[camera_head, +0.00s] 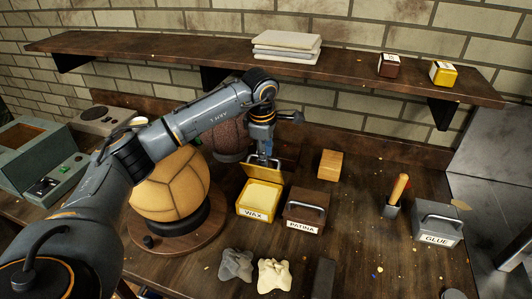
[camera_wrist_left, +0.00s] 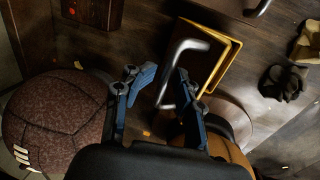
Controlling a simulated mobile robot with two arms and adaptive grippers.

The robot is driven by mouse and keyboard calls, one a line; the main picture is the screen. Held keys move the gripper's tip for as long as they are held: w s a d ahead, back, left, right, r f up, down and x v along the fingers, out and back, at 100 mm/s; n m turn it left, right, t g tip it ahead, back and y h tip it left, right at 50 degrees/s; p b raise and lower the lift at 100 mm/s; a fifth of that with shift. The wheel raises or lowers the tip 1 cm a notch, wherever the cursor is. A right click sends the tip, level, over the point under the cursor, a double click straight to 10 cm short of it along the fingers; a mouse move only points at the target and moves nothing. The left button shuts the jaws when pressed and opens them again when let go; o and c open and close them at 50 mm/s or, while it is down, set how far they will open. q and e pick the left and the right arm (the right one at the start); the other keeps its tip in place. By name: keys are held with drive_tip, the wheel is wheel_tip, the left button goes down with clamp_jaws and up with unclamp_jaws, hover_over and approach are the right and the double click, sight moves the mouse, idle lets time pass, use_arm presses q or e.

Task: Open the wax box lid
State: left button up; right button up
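The wax box (camera_head: 257,199) is yellow with a WAX label and stands on the bench. Its top is uncovered and pale wax shows inside. Its lid (camera_head: 285,167), dark with a yellow edge, stands raised at the back of the box. In the left wrist view the lid (camera_wrist_left: 213,62) carries a bent metal handle (camera_wrist_left: 172,68). My left gripper (camera_head: 263,157) is at the raised lid. In the wrist view its blue fingers (camera_wrist_left: 166,78) are apart, one on each side of the handle. No firm grip on the handle shows. My right gripper is not in view.
A patina box (camera_head: 306,208) stands close right of the wax box. A tan ball (camera_head: 170,185) on a stand and a dark brown ball (camera_head: 229,138) are to the left. A wooden block (camera_head: 330,165) and a glue box (camera_head: 437,222) are to the right. A shelf (camera_head: 200,48) spans above.

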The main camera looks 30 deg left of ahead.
use_arm(q)
wheel_tip(320, 180, up, 11)
drive_tip(key=s, duration=0.2)
drive_tip(key=shift+d, duration=0.2)
drive_tip(key=shift+r, duration=0.1)
